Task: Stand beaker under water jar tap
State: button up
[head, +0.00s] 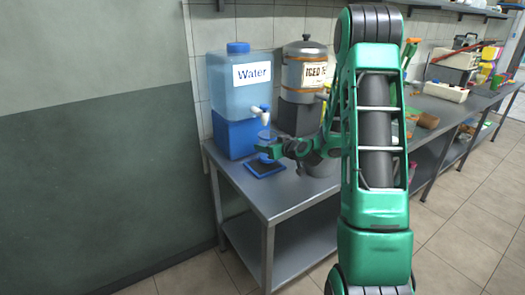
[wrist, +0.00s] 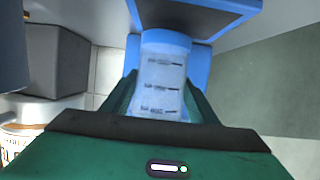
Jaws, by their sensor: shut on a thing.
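The water jar (head: 238,85) is a clear blue tank labelled "Water" on a blue stand (head: 235,138), with a white and blue tap (head: 259,113) at its front. My gripper (head: 265,148) is shut on the beaker, in front of the stand and below the tap. The beaker (wrist: 164,85) is translucent with dark graduation marks and a blue end, held between the green fingers in the wrist view. A dark mat with a blue edge (head: 265,170) lies below it and also shows in the wrist view (wrist: 195,12). I cannot tell whether the beaker touches the mat.
A metal iced tea dispenser (head: 305,75) on a grey stand (head: 297,117) is just right of the jar. The steel table (head: 290,200) has bare room at its front left. My arm hides part of the counter, which continues right with several objects.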

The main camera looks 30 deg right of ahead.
jog(key=shift+s+a+f, duration=0.15)
jog(key=shift+f, duration=0.35)
jog(key=shift+a+f, duration=0.4)
jog(key=shift+w+a, duration=0.2)
jog(key=shift+a, duration=0.2)
jog(key=shift+f, duration=0.2)
jog(key=o, duration=1.2)
jog(key=shift+d, duration=0.1)
jog(key=shift+r, duration=0.15)
